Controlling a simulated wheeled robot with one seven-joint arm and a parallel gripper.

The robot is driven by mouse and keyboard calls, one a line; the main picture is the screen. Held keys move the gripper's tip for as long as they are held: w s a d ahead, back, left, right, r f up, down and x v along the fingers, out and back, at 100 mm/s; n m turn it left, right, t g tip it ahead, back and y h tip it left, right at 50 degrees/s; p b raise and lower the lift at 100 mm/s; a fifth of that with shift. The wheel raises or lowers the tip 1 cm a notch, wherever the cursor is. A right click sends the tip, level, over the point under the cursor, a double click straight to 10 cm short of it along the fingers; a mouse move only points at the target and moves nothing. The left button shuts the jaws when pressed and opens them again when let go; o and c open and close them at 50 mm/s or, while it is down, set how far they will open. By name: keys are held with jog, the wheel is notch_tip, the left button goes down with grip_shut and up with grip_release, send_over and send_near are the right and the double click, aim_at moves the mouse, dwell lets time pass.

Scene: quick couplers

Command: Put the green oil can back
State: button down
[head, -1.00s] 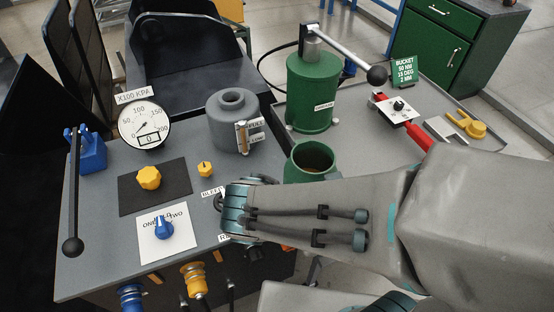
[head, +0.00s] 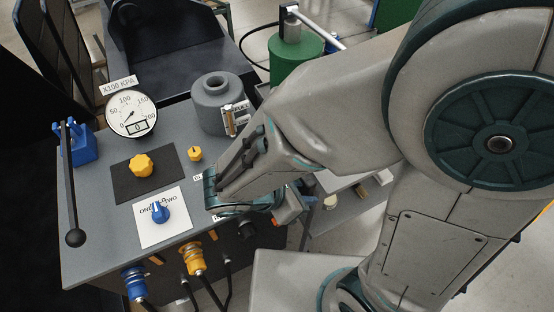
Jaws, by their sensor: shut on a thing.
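A green can (head: 290,62) stands at the back, right of the grey pot. A metal fitting and a pale lever bar are on its top. My arm covers its lower part. The smaller open-topped green can seen a second ago is hidden now; I cannot tell which of the two is the oil can. The end of my arm shows at the front right edge of the grey panel, near small white labels. My gripper's fingers and anything between them are hidden behind my arm.
The grey panel (head: 98,235) carries a round gauge (head: 131,113), a grey pot (head: 213,101), a yellow knob (head: 141,165), a blue knob (head: 160,212) and a blue lever stand (head: 82,146). Blue (head: 135,279) and yellow (head: 194,260) couplers with hoses stick out of its front. My arm blocks the right side.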

jog(key=w+a+f, duration=0.2)
jog(key=a, duration=0.1)
jog(key=w+a+f, duration=0.3)
jog(key=shift+w+p, duration=0.3)
jog(key=shift+p, duration=0.05)
notch_tip(320, 180, down, 4)
jog(key=shift+s+r, duration=0.15)
jog(key=c, duration=1.3)
grip_release()
jog(key=v, duration=1.3)
jog(key=shift+s+a+r+b, duration=0.1)
jog(key=shift+s+a+b, duration=0.1)
jog(key=shift+s+b, duration=0.2)
